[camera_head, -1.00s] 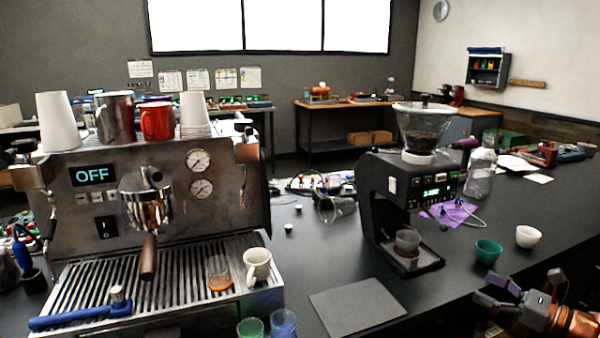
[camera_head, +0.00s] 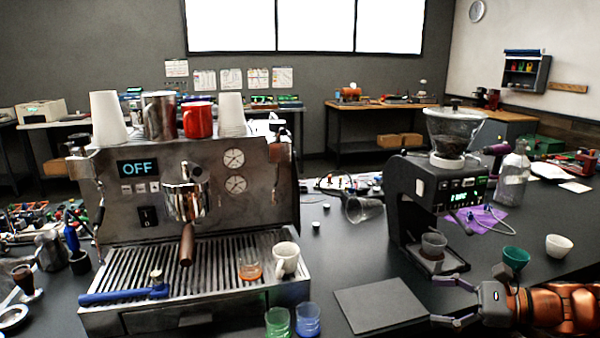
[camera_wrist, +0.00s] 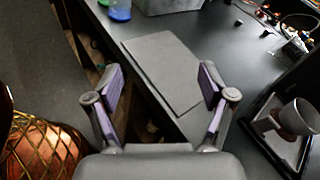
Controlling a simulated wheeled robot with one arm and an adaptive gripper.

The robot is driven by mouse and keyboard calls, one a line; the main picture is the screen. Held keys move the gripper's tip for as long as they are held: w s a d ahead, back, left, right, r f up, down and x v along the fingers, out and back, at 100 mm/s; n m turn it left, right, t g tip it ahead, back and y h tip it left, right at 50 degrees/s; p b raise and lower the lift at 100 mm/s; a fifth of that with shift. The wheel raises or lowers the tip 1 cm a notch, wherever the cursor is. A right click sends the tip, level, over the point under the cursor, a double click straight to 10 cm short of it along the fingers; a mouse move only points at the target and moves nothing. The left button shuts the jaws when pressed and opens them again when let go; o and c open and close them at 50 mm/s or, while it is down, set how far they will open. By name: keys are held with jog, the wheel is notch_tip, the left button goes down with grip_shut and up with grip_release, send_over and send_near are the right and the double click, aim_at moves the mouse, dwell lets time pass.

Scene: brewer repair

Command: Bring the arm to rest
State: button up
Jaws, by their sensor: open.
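My gripper (camera_head: 452,302) is at the lower right of the head view, by the front edge of the counter, with its orange arm behind it. Its fingers are spread apart and nothing is between them. In the wrist view, my gripper (camera_wrist: 163,92) shows two fingers with purple pads, wide apart. A flat dark grey pad (camera_head: 382,305) lies on the counter left of the gripper. The same pad (camera_wrist: 163,65) shows beyond the fingertips in the wrist view. The fingers look clear of it.
The espresso machine (camera_head: 130,215), display reading OFF, stands at left. The black grinder (camera_head: 410,195) stands behind my gripper. A teal cup (camera_head: 515,258) and a white cup (camera_head: 558,246) are near the arm. Green (camera_head: 278,322) and blue (camera_head: 307,320) glasses stand at the front.

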jog(key=s+a+n+g+h+p, duration=0.2)
jog(key=s+a+n+g+h, duration=0.2)
jog(key=s+a+n+g, duration=0.8)
jog(key=s+f+n+t+h+p, duration=0.1)
jog(key=s+n+h, duration=0.7)
jog(key=s, duration=0.8)
jog(key=shift+d+f+t+h, duration=0.2)
jog(key=shift+f+t+h, duration=0.45)
jog(key=shift+t, duration=0.45)
